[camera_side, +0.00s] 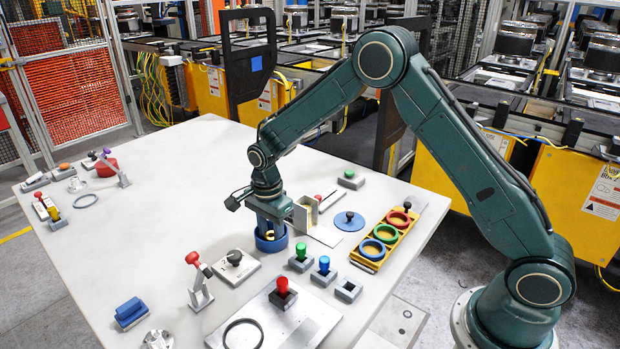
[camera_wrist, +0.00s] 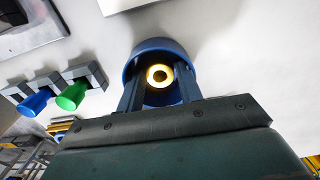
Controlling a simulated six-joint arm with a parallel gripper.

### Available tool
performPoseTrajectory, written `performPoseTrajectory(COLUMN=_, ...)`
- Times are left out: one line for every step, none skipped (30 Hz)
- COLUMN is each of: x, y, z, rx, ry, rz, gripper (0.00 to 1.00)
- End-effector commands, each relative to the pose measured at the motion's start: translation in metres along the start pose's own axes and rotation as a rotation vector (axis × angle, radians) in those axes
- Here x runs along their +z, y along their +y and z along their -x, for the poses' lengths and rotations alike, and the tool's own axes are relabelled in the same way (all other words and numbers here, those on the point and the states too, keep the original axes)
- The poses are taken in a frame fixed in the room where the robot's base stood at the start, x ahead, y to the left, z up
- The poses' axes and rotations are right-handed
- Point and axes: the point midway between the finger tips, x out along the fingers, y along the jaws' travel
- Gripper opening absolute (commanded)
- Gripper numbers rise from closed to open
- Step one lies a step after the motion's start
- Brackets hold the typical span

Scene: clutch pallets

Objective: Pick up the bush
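The bush (camera_wrist: 159,76) is a small brass-coloured ring with a dark centre, seen end-on inside a round blue cup (camera_wrist: 159,46) in the wrist view. In the side view the bush (camera_side: 269,235) is a small yellow spot, partly hidden by my gripper (camera_side: 271,227). The blue cup (camera_side: 271,246) stands on the table below the wrist. My gripper points down with its fingertips reaching into the cup, one finger on each side of the bush. The fingers (camera_wrist: 159,86) look apart, with a narrow gap beside the bush.
Green (camera_side: 301,250) and blue (camera_side: 324,266) pegs in grey blocks stand right of the cup. A grey base with a black knob (camera_side: 235,259) is close on the left. A beige block (camera_side: 305,214) stands behind right. A yellow tray of rings (camera_side: 367,264) lies farther right.

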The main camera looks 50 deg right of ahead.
Motion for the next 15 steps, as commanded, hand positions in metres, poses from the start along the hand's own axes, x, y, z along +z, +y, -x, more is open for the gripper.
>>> performPoseTrajectory(x=-0.0002, y=0.0, z=-0.0002, rx=0.0, ry=0.0, rz=0.0, gripper=0.25)
performPoseTrajectory(x=-0.0002, y=0.0, z=-0.0001, rx=0.0, ry=0.0, rz=0.0, gripper=0.19)
performPoseTrajectory(x=-0.0002, y=0.0, z=-0.0001, rx=0.0, ry=0.0, rz=0.0, gripper=0.11)
performPoseTrajectory(x=-0.0002, y=0.0, z=0.0, rx=0.0, ry=0.0, rz=0.0, gripper=0.06)
performPoseTrajectory(x=-0.0002, y=-0.0001, z=0.0003, rx=0.0, ry=0.0, rz=0.0, gripper=0.06)
performPoseTrajectory(x=-0.0002, y=-0.0001, z=0.0003, rx=0.0, ry=0.0, rz=0.0, gripper=0.06)
performPoseTrajectory(x=-0.0002, y=-0.0001, z=0.0004, rx=0.0, ry=0.0, rz=0.0, gripper=0.06)
performPoseTrajectory(x=-0.0001, y=-0.0001, z=0.0005, rx=0.0, ry=0.0, rz=0.0, gripper=0.06)
performPoseTrajectory(x=-0.0001, y=-0.0001, z=0.0005, rx=0.0, ry=0.0, rz=0.0, gripper=0.06)
performPoseTrajectory(x=-0.0001, y=-0.0001, z=0.0006, rx=0.0, ry=0.0, rz=0.0, gripper=0.06)
performPoseTrajectory(x=-0.0001, y=-0.0001, z=0.0007, rx=-0.001, ry=0.0, rz=0.0, gripper=0.06)
performPoseTrajectory(x=-0.0001, y=-0.0002, z=0.0011, rx=-0.001, ry=0.0, rz=0.0, gripper=0.06)
performPoseTrajectory(x=-0.0001, y=-0.0002, z=0.0016, rx=-0.001, ry=0.0, rz=0.0, gripper=0.06)
performPoseTrajectory(x=-0.0001, y=-0.0003, z=0.0023, rx=-0.001, ry=0.0, rz=0.0, gripper=0.06)
performPoseTrajectory(x=0.0, y=-0.0004, z=0.0035, rx=-0.002, ry=0.0, rz=0.0, gripper=0.06)
